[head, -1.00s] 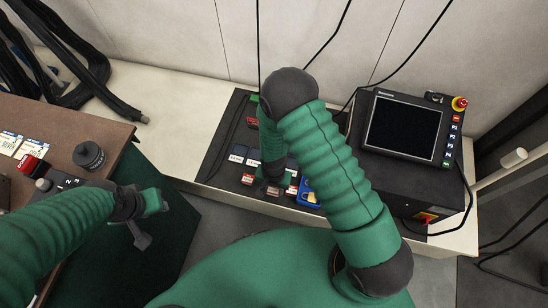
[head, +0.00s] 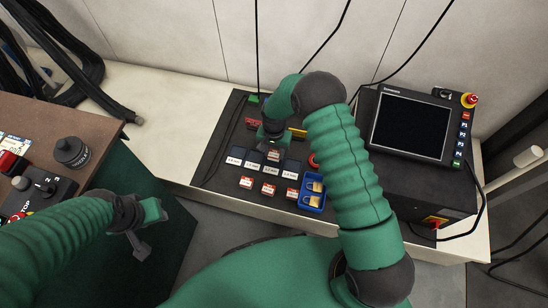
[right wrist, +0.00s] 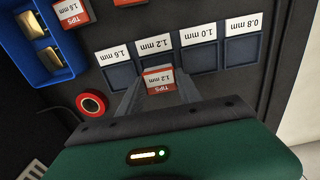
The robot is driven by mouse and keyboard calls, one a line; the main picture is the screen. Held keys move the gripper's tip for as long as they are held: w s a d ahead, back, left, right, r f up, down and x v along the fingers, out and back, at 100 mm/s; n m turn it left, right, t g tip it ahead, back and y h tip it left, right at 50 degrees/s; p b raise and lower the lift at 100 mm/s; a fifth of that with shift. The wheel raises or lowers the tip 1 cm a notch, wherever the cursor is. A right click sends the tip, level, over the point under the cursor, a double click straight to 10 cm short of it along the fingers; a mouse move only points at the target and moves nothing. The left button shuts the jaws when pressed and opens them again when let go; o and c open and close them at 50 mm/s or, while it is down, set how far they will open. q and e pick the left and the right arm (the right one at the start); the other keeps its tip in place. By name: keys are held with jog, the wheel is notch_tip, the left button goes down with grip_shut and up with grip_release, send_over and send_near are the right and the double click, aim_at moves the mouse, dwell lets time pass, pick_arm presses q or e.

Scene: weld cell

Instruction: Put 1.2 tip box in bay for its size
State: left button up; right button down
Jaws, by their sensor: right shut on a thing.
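The 1.2 mm tip box (right wrist: 160,80), white and red, is gripped between the fingertips of my right gripper (right wrist: 158,88). The head view also shows the box (head: 273,155) under my right gripper (head: 271,142), at the bays. In the right wrist view, the 1.2 mm bay (right wrist: 166,62) is a shallow dark recess with a white label. The box is at its near edge; whether it touches the bay is unclear. My left gripper (head: 147,226) hangs apart, left of the mat; its finger gap is unclear.
Bays for 1.6 mm (right wrist: 122,75), 1.0 mm (right wrist: 202,55) and 0.8 mm (right wrist: 243,50) flank it. Other tip boxes (head: 268,188) stand in front of the bays. A blue tray (right wrist: 30,58) and a red button (right wrist: 92,104) are close by. A control screen (head: 410,125) stands right.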

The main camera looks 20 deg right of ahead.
notch_tip(320, 180, down, 3)
jog(key=shift+f+b, duration=0.1)
jog(key=shift+b, duration=0.6)
jog(key=c, duration=0.8)
grip_release()
notch_tip(320, 180, up, 12)
jog(key=p, duration=0.6)
notch_tip(320, 180, up, 11)
jog(key=n+t, duration=0.1)
jog(key=n, duration=0.2)
send_over(274, 154)
jog(key=s, duration=0.6)
jog(key=s+r+n, duration=0.1)
jog(key=s+r, duration=0.1)
jog(key=s, duration=0.2)
jog(key=s+r+n+t, duration=0.1)
jog(key=s+r, duration=0.1)
jog(key=s, duration=0.2)
jog(key=s+r+n, duration=0.2)
jog(key=s, duration=0.2)
jog(key=shift+s+d+r+t, duration=0.3)
jog(key=shift+s, duration=0.05)
